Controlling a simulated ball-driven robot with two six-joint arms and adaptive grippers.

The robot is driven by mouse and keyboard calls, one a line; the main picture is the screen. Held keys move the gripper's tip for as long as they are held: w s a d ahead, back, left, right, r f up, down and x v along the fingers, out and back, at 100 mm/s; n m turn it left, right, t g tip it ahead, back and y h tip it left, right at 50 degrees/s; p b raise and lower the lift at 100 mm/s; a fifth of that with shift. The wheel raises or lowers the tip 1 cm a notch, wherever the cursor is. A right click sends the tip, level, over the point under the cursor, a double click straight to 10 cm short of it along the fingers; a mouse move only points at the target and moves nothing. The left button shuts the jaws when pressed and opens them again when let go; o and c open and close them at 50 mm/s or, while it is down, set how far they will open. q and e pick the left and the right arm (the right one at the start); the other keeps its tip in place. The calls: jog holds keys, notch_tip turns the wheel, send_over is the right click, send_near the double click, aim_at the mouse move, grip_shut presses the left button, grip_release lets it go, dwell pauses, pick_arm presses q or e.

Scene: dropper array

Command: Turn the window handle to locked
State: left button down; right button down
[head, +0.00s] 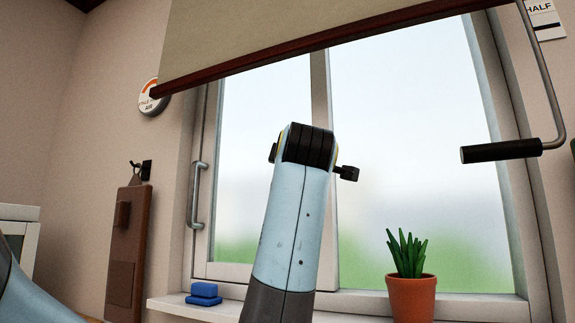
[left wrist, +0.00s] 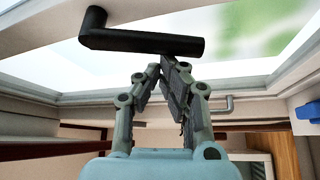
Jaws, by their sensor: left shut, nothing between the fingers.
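The black window handle (left wrist: 140,40) lies across the top of the left wrist view. It is L-shaped, with a short stub at the left and a long bar running right. My left gripper (left wrist: 170,64) is shut and empty, its fingertips right at the bar; I cannot tell whether they touch it. In the head view my arm covers the middle of the window and hides that gripper. A small dark piece (head: 347,173), perhaps the handle's end, sticks out right of the arm. My right gripper is not in view.
A grey pull handle (head: 195,195) is on the left window frame. A blind (head: 290,35) hangs above, with a crank (head: 505,150) at right. A potted plant (head: 411,298) and blue blocks (head: 204,292) stand on the sill. A brown board (head: 128,245) hangs at left.

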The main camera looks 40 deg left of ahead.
pick_arm(q)
jog(key=shift+w+d+f+n+g+h, duration=0.2)
jog(key=shift+d+f+n+g, duration=0.1)
jog(key=shift+d+n, duration=0.3)
jog(key=shift+w+d+f+n+g+h, duration=0.1)
jog(key=shift+d+f+n+g+h, duration=0.2)
jog(key=shift+n, duration=0.4)
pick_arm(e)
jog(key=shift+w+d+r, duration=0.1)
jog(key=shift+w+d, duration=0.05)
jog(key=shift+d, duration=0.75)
pick_arm(q)
jog(key=shift+d, duration=0.15)
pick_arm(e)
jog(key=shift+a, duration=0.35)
pick_arm(q)
jog(key=shift+s, duration=0.1)
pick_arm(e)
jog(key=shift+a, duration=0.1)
